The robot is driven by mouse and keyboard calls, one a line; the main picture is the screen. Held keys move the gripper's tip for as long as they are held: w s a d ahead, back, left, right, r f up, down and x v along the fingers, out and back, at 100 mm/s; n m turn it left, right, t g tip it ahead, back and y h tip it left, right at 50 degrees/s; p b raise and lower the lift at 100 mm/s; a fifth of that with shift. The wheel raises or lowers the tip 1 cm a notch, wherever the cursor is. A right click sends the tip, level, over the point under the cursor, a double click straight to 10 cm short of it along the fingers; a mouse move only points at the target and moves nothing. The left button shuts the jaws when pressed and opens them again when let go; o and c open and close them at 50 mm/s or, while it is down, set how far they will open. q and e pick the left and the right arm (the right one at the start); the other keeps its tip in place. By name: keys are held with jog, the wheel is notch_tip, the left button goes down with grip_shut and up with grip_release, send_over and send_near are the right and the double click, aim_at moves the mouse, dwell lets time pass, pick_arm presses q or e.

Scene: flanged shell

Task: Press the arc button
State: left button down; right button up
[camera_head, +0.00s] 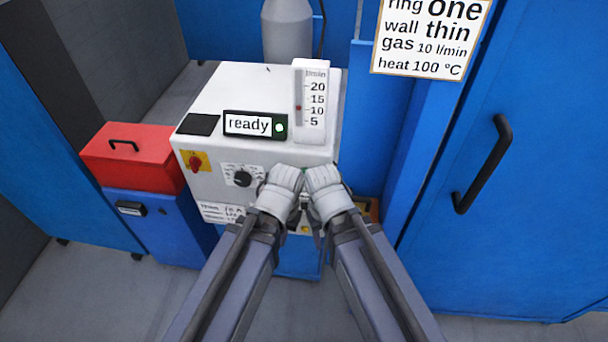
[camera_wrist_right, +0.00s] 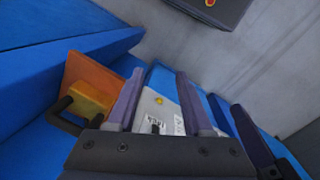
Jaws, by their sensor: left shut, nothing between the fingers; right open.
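The white welding machine (camera_head: 235,100) stands in the middle of the head view. A small green patch, possibly the arc button (camera_head: 303,169), shows between my two grippers on its front; most of it is hidden. My left gripper (camera_head: 286,174) is shut and empty, close against the lower right of the front panel. My right gripper (camera_head: 322,177) is beside it on the right, also close to the panel; I cannot tell whether either touches. In the right wrist view the right gripper (camera_wrist_right: 159,72) is open and empty, with a white panel (camera_wrist_right: 150,107) and yellow spot beyond it.
The machine carries a "ready" display (camera_head: 248,124) with a lit lamp, a flow gauge (camera_head: 311,100), a black knob (camera_head: 242,178) and a red switch (camera_head: 195,162). A red box (camera_head: 130,165) stands left. A blue door (camera_head: 520,200) is right, with a sign (camera_head: 432,38) above left.

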grip_shut()
dwell(1.4)
